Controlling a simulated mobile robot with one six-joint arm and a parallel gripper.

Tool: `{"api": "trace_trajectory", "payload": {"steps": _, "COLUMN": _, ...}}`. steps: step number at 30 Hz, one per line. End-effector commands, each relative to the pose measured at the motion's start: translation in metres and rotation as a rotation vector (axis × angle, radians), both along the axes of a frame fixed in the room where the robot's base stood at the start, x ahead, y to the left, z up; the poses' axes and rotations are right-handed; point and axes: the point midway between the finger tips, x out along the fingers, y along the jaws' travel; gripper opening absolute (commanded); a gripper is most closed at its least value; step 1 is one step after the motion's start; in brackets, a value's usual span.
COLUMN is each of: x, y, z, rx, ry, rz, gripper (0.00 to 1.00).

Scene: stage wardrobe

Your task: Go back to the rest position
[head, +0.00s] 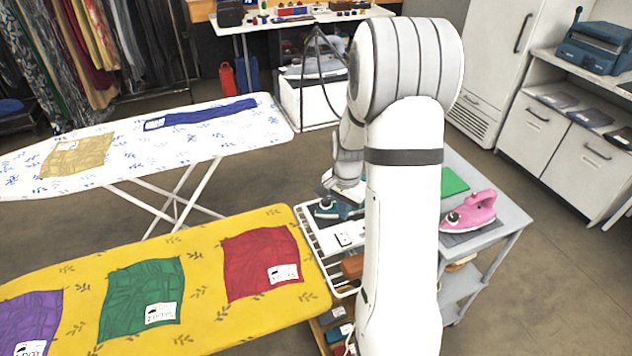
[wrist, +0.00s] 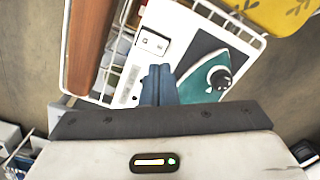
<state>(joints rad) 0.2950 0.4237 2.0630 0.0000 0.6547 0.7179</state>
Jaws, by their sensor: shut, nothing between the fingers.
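My gripper (wrist: 158,72) shows at the bottom centre of the wrist view, its two blue-grey fingers shut together with nothing between them. It is over a white surface inside a white wire rack, beside a teal iron (wrist: 208,68) on its right. In the head view my arm stands upright in the middle and hides part of the rack. The teal iron (head: 328,209) shows just left of the arm, close below my wrist. Contact between the fingers and the iron cannot be made out.
The white wire rack (head: 306,228) adjoins the yellow ironing board (head: 205,260) with purple, green and red cloths. A pink iron (head: 470,212) sits on the grey trolley (head: 505,222) at right. A patterned ironing board (head: 110,165) stands behind. Floor is open at right.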

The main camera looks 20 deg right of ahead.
Motion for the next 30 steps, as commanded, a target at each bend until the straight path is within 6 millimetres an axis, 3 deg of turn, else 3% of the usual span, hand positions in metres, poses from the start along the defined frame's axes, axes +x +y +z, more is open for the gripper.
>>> {"api": "trace_trajectory", "payload": {"steps": 5, "x": -0.001, "y": 0.002, "z": 0.004, "rx": -0.001, "ry": -0.004, "rz": 0.012, "gripper": 0.0}}
{"api": "trace_trajectory", "payload": {"steps": 11, "x": -0.018, "y": 0.027, "z": 0.05, "rx": -0.016, "ry": -0.046, "rz": 0.156, "gripper": 0.0}}
{"api": "trace_trajectory", "payload": {"steps": 15, "x": -0.045, "y": 0.054, "z": 0.093, "rx": -0.033, "ry": -0.087, "rz": 0.327, "gripper": 0.0}}
{"api": "trace_trajectory", "payload": {"steps": 21, "x": -0.094, "y": 0.088, "z": 0.141, "rx": -0.064, "ry": -0.145, "rz": 0.571, "gripper": 0.0}}
{"api": "trace_trajectory", "payload": {"steps": 30, "x": -0.169, "y": 0.123, "z": 0.177, "rx": -0.115, "ry": -0.217, "rz": 0.897, "gripper": 0.0}}
